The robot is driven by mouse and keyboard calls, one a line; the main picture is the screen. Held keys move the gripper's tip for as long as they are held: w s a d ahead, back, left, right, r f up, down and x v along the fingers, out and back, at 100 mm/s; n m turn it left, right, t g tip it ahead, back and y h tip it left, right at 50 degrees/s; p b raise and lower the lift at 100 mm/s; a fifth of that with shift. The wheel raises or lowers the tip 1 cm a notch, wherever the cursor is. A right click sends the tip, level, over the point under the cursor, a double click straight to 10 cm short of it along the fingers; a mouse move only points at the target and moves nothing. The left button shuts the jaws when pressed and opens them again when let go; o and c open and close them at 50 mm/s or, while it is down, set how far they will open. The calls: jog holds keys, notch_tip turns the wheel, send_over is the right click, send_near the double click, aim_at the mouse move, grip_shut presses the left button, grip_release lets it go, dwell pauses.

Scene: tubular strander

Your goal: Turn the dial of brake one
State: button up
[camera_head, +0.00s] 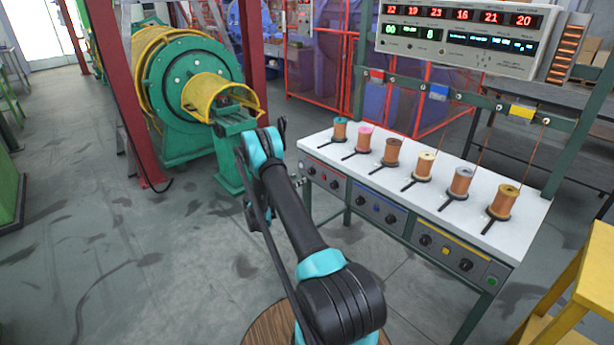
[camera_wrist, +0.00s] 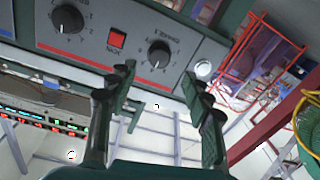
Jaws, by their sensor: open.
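In the wrist view a black dial (camera_wrist: 159,54) with a white pointer mark sits on the grey control panel (camera_wrist: 100,20), above a red stripe. The small label beside it appears upside down and is too small to read surely. My gripper (camera_wrist: 160,76) is open and empty, its two dark green fingers reaching up from below. The dial shows in the gap between the fingertips, seemingly beyond them; I see no contact. In the head view the same panel seems to be the left, red-striped one, with a small dial (camera_head: 312,170), under the white table's left end.
A red button (camera_wrist: 117,39) and a second black dial (camera_wrist: 69,18) lie left along the panel. A pale round button (camera_wrist: 203,68) is right of the dial. Several wire spools stand on the white table (camera_head: 345,172). A green strander machine (camera_head: 180,85) and red post (camera_head: 127,100) are left.

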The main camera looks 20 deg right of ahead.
aim_at(310, 173)
jog(key=x, duration=0.7)
jog(key=shift+c, duration=0.3)
grip_shut()
